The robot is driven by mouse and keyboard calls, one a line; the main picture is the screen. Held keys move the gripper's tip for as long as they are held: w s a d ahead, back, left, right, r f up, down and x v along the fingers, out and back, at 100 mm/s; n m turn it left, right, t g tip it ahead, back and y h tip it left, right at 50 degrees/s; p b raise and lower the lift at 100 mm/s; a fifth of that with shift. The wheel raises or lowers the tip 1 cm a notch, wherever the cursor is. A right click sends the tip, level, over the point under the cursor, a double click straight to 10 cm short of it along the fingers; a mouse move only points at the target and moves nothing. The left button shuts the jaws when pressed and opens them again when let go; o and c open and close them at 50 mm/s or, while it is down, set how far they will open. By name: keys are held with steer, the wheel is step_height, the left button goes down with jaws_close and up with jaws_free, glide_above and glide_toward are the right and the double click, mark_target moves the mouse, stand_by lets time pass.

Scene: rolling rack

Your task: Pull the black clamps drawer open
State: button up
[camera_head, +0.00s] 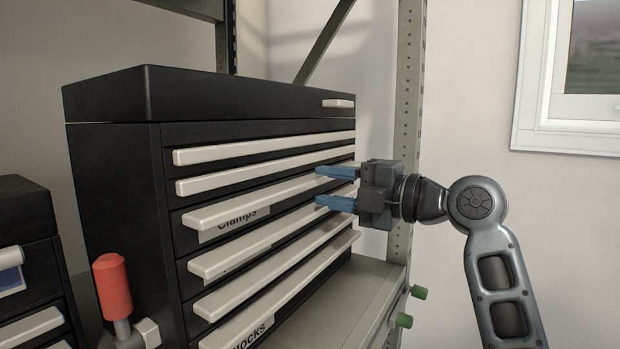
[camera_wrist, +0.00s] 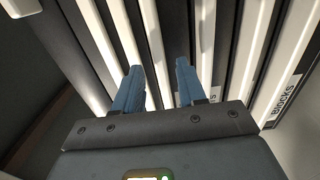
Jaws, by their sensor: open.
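The black drawer cabinet stands on a shelf. Its clamps drawer is shut, third from the top, with a white label (camera_head: 236,221) under its long pale handle (camera_head: 240,203). My gripper (camera_head: 320,187) is open at the right part of the cabinet front, with its blue fingers one above the other. In the wrist view my gripper (camera_wrist: 158,68) faces the row of handles, and one pale handle (camera_wrist: 154,45) shows between the fingers. It appears to be the clamps handle. I cannot tell whether the fingers touch it. Part of the clamps label is hidden by a finger.
Other pale handles lie close above and below, including the blocks drawer (camera_head: 245,340). A grey rack post (camera_head: 405,100) stands right behind my gripper. A red-handled tool (camera_head: 113,287) and another black cabinet (camera_head: 30,230) are at left. Green knobs (camera_head: 418,292) stick out at the shelf's right.

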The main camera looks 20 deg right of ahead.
mark_target(315, 184)
steer(key=shift+p+x, duration=0.45)
steer(key=shift+x, duration=1.4)
steer(key=shift+c, duration=0.4)
jaws_close()
